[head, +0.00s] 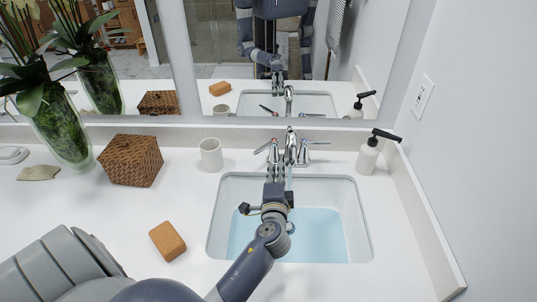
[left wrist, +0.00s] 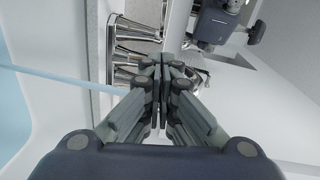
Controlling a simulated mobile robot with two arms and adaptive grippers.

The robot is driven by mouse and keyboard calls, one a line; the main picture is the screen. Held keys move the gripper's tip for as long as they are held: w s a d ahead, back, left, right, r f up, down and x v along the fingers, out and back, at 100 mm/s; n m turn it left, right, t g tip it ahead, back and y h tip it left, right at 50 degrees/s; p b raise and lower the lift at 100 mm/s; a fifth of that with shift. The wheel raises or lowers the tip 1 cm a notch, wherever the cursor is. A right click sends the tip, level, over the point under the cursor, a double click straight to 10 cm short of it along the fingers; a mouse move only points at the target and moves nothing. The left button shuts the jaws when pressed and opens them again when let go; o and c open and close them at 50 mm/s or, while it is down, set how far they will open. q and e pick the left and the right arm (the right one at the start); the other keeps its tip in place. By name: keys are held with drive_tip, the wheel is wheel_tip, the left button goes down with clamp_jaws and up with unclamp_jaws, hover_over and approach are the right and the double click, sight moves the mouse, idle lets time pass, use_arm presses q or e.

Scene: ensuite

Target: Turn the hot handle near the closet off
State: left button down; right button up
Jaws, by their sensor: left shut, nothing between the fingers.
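The chrome faucet (head: 290,148) stands behind the sink (head: 364,225), with a lever handle on each side. The left handle (head: 265,146) has a small reddish mark; the right handle (head: 318,143) points right. A thin stream of water (left wrist: 62,79) runs from the spout, and pale blue water lies in the basin. My left gripper (head: 278,163) reaches over the basin to the faucet, just in front of the left handle's base. In the left wrist view its fingers (left wrist: 164,68) are shut and empty, close to the chrome parts; contact cannot be told. My right gripper is not in view.
A white cup (head: 211,155), a woven box (head: 131,160) and a glass vase (head: 62,130) stand left of the faucet. A cork-coloured block (head: 167,241) lies left of the sink. A soap dispenser (head: 368,155) stands right, by the wall. A mirror (head: 230,70) is behind.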

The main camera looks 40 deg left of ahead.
sight(266, 147)
use_arm(q)
drive_tip(key=w+a+f+p, duration=0.1)
drive_tip(key=w+a+p, duration=0.1)
drive_tip(key=w+a, duration=0.2)
drive_tip(key=shift+w+a, duration=0.4)
drive_tip(key=shift+a, duration=0.65)
